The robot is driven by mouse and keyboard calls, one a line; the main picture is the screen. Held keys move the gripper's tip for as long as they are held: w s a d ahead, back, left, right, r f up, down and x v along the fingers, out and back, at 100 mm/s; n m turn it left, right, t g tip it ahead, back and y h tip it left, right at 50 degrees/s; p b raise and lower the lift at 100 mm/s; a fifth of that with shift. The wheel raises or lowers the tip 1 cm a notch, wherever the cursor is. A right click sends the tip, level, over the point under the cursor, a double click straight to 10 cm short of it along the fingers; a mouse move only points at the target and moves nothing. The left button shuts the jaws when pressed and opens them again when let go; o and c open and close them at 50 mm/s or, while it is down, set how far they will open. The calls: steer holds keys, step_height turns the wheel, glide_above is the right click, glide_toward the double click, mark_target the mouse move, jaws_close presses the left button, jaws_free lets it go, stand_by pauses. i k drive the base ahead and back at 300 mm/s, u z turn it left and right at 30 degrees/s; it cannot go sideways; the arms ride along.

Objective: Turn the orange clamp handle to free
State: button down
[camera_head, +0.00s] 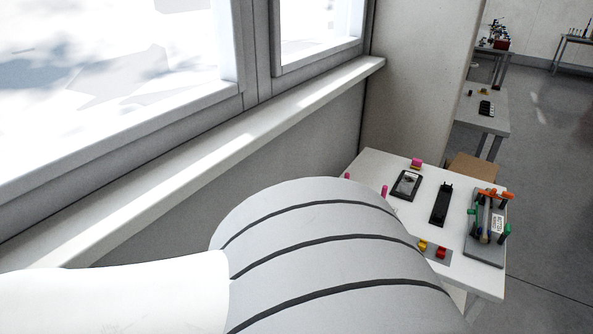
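The orange clamp handle (496,195) shows small at the right end of the white table. It lies roughly level across the top of a grey fixture (484,249). The fixture also carries green knobs, a blue part and a white label (497,224) too small to read. I cannot tell from here whether the clamp is tight or free. My gripper is not in view, and nothing is seen touching the handle.
A large white and grey rounded shape with dark bands, apparently my arm, hides the table's near left part. The white table (459,182) also holds a black holder (441,205), a dark tray (406,185), red and yellow blocks, and pink pieces. Open floor (553,235) lies right.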

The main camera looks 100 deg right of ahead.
mark_target(505, 195)
steer(key=z, duration=5)
steer(key=i, duration=1)
steer(key=u, duration=0.05)
